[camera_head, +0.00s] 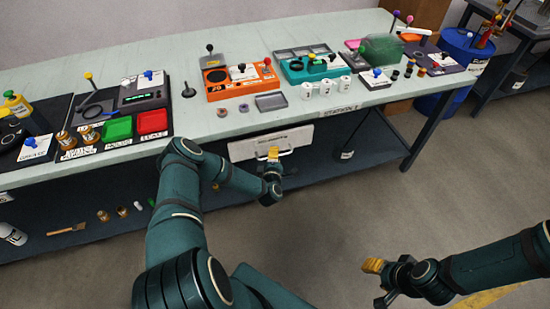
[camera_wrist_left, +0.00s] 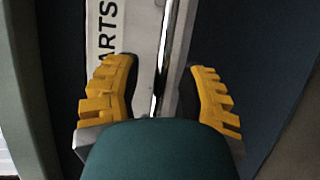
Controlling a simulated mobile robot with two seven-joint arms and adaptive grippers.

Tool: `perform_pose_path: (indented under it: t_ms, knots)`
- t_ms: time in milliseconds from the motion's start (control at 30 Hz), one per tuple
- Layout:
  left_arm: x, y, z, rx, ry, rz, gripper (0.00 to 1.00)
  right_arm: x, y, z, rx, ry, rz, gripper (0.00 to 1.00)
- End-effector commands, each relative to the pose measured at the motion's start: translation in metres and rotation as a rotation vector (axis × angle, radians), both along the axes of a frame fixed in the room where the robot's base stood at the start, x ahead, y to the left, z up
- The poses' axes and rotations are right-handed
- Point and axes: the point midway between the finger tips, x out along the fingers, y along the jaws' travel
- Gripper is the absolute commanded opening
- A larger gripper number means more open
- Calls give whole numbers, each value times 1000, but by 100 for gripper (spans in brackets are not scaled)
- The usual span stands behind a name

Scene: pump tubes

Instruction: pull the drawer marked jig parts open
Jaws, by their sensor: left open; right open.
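The drawer (camera_head: 240,149) has a pale front and hangs under the bench top at the middle. In the left wrist view its front (camera_wrist_left: 110,55) shows the letters "ARTS"; the rest of the label is out of view. A thin bar handle (camera_wrist_left: 163,60) runs along the front. My left gripper (camera_head: 273,154) is at the drawer front. In the left wrist view its yellow fingers (camera_wrist_left: 162,90) are open, one on each side of the handle, with gaps showing. My right gripper (camera_head: 374,266) is over the floor at the lower right, away from the drawer, open and empty.
The bench top (camera_head: 330,117) above the drawer carries an orange station (camera_head: 240,81), a teal station (camera_head: 305,67), white cups and trays. A lower shelf (camera_head: 80,234) holds small items. A blue barrel (camera_head: 455,65) stands right. The floor in front is clear.

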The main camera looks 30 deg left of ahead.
Motion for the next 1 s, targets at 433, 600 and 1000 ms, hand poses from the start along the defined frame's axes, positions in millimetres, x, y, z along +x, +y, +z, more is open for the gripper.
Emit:
perform_pose_path:
  t_ms: [433,600,1000]
  knots:
    - [1,0,0,0,0,0,0,0,0,0,0,0,0,47]
    - [1,0,0,0,0,0,0,0,0,0,0,0,0,47]
    - [-31,-38,1,-4,4,-5,0,-3,0,16,1,7,2,47]
